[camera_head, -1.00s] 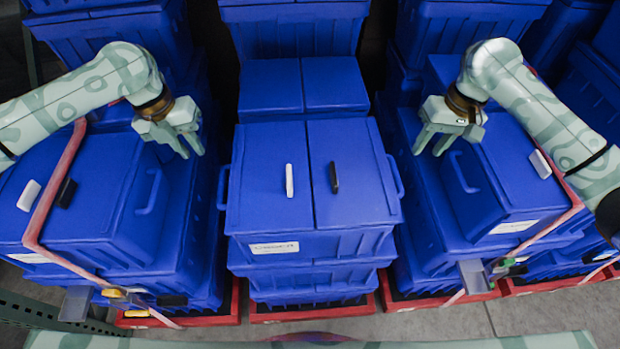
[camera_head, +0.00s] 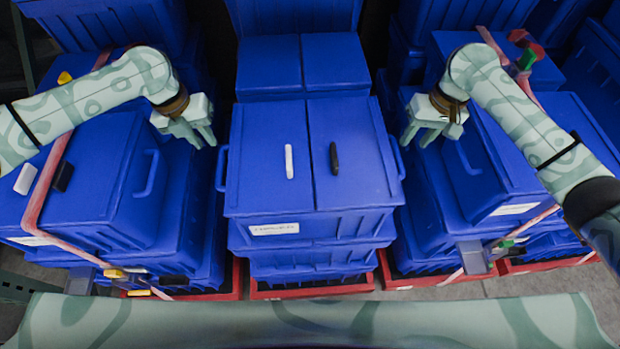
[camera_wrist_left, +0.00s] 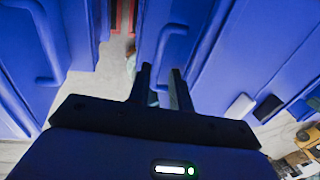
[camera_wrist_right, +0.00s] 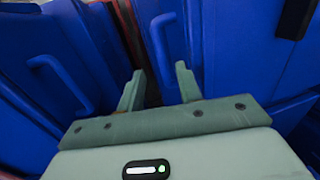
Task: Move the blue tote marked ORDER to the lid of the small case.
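A blue tote (camera_head: 268,185) with a split lid tops the middle stack, with a white bar and a black bar on its lid. A white label (camera_head: 274,229) is on its front; I cannot read it clearly. Side handles show at its left (camera_head: 222,168) and right (camera_head: 398,158). My left gripper (camera_head: 201,140) is open and empty, left of this tote and apart from it. My right gripper (camera_head: 418,138) is open and empty, just right of it. Both grippers also show open in the left wrist view (camera_wrist_left: 160,80) and right wrist view (camera_wrist_right: 158,80). I cannot identify a small case.
Blue totes bound by red straps stand at the left (camera_head: 95,185) and right (camera_head: 500,165), close to the middle stack. Another blue tote (camera_head: 303,65) stands behind. The stacks sit on red bases (camera_head: 312,288). Grey floor shows in front.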

